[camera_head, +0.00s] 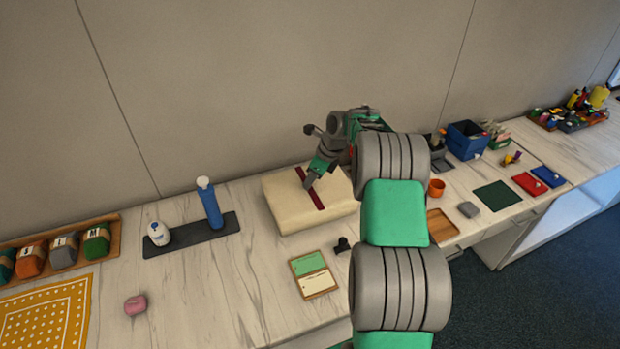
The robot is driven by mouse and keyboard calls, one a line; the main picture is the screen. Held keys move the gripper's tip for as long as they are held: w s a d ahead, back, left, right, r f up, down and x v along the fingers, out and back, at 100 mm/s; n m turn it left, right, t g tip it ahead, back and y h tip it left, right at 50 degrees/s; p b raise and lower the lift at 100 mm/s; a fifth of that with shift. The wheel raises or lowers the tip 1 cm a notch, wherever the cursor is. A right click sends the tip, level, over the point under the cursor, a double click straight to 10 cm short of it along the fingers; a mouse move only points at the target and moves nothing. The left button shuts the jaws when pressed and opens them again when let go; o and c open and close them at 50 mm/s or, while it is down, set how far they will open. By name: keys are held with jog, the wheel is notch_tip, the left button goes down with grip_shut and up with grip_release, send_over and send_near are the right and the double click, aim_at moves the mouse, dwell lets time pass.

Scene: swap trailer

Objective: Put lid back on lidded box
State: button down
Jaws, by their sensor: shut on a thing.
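A cream box-shaped thing (285,214) with rounded edges stands on the marble-look counter, near the middle. A dark red bar (316,200) runs across its top; I take this top to be the lid. My gripper (310,183) reaches down to the bar from behind and right, and is shut on the lid at the bar. The fingertips are small and partly hidden. I cannot tell whether the lid sits flush on a box below or is apart from it. My arm hides the area to the right of it.
A dark mat (190,240) with a blue bottle (211,207) and a white bottle (158,233) lies to the left. A green and cream card (313,276) lies in front. An orange cup (436,188) and a blue bin (466,141) stand right.

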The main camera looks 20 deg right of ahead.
dwell(0.3)
jog(key=c, duration=0.7)
grip_release()
jog(key=shift+o, duration=0.2)
notch_tip(320, 180, up, 5)
jog(key=p, duration=0.4)
jog(key=shift+r, duration=1)
grip_shut()
